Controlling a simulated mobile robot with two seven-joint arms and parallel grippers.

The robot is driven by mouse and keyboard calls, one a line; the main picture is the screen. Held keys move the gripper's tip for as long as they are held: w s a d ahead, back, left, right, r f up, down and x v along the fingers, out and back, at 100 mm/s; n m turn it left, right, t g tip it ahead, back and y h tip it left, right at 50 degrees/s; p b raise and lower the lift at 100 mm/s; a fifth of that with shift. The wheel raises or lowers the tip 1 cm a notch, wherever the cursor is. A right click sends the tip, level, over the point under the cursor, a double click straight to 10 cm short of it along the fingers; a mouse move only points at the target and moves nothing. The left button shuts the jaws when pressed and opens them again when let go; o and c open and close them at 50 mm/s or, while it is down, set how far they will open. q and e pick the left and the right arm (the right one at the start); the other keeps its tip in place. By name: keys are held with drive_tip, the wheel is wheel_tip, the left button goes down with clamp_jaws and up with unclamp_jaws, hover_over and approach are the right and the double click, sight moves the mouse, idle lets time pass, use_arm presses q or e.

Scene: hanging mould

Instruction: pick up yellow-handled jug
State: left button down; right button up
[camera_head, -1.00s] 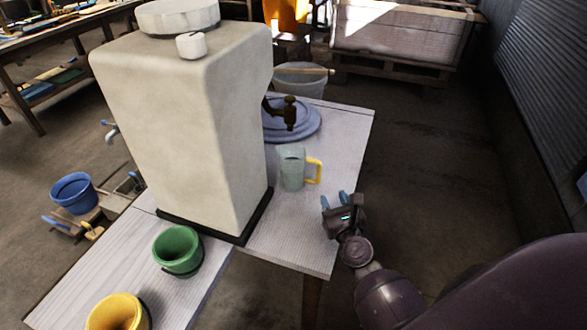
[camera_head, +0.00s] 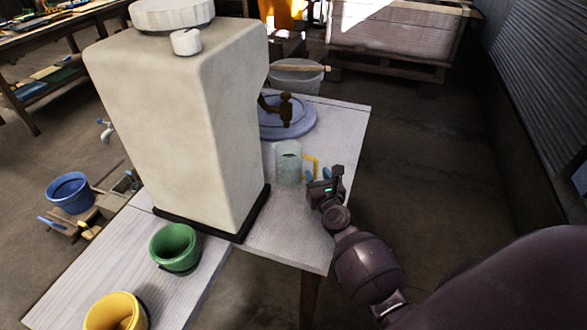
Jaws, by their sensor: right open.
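The jug (camera_head: 288,163) is a pale translucent cylinder standing upright on the white table (camera_head: 290,235), right of the big cream tank. Its yellow handle (camera_head: 316,161) is on its right side and is partly hidden by my gripper. My left gripper is not in view.
The cream tank (camera_head: 180,130) with a brown tap (camera_head: 285,108) fills the table's left half. A blue-grey round lid (camera_head: 300,122) lies behind the jug. A green pot (camera_head: 174,247) and a yellow pot (camera_head: 115,312) stand at the front left. The table's front right is clear.

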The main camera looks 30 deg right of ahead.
drive_tip(key=shift+x, duration=1.15)
drive_tip(key=shift+c, duration=0.4)
clamp_jaws()
